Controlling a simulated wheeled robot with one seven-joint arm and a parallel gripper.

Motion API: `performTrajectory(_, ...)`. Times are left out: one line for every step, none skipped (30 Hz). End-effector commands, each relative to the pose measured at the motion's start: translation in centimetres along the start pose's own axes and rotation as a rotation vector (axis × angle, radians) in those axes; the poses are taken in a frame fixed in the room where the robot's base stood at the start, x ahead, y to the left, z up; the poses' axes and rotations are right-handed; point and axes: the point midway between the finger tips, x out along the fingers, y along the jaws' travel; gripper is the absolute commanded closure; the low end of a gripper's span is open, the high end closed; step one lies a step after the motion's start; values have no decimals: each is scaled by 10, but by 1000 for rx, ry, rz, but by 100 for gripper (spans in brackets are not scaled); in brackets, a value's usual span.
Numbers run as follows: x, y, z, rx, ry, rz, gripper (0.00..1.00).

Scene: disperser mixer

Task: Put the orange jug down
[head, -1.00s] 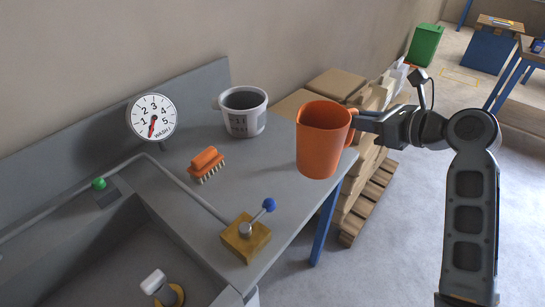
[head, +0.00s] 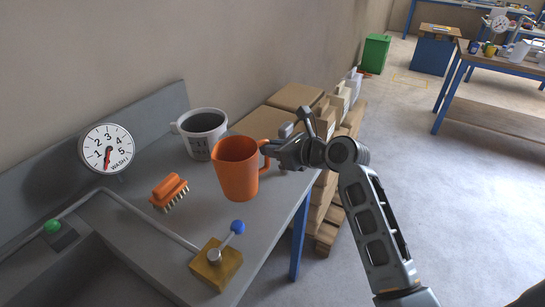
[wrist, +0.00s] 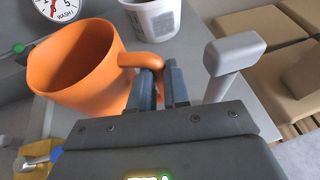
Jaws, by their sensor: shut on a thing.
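The orange jug (head: 236,172) is upright at the right part of the grey sink bench (head: 262,203). Its handle points right, toward my gripper (head: 268,152). In the wrist view my gripper (wrist: 162,85) is shut on the handle of the jug (wrist: 90,75). The jug looks empty in the part of its inside that shows. Its base is low over the bench top; I cannot tell whether it touches.
A white-grey mug (head: 203,135) stands behind the jug. An orange brush (head: 170,190), a brass lever block (head: 216,262) with a blue knob and a wash dial (head: 106,150) are to the left. Cardboard boxes (head: 292,97) are stacked beyond the bench's right edge.

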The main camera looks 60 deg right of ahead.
Motion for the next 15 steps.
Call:
performTrajectory(3, 0, -8, 3, 2, 1, 100)
performTrajectory(4, 0, -13, 4, 3, 1, 100)
performTrajectory(7, 0, -18, 2, 2, 1, 100)
performTrajectory(8, 0, -22, 2, 2, 0, 100)
performTrajectory(9, 0, -25, 3, 2, 0, 100)
performTrajectory(10, 0, -27, 2, 1, -1, 100)
performTrajectory(10, 0, -27, 1, 0, -1, 100)
performTrajectory(10, 0, -27, 1, -1, -1, 100)
performTrajectory(10, 0, -27, 0, -1, -1, 100)
performTrajectory(10, 0, -27, 0, -1, -1, 100)
performTrajectory(10, 0, -27, 1, -1, -1, 100)
performTrajectory(10, 0, -27, 1, -1, -1, 100)
performTrajectory(10, 0, -27, 1, -1, -1, 100)
performTrajectory(10, 0, -27, 1, -1, -1, 100)
performTrajectory(10, 0, -28, 1, 0, -1, 100)
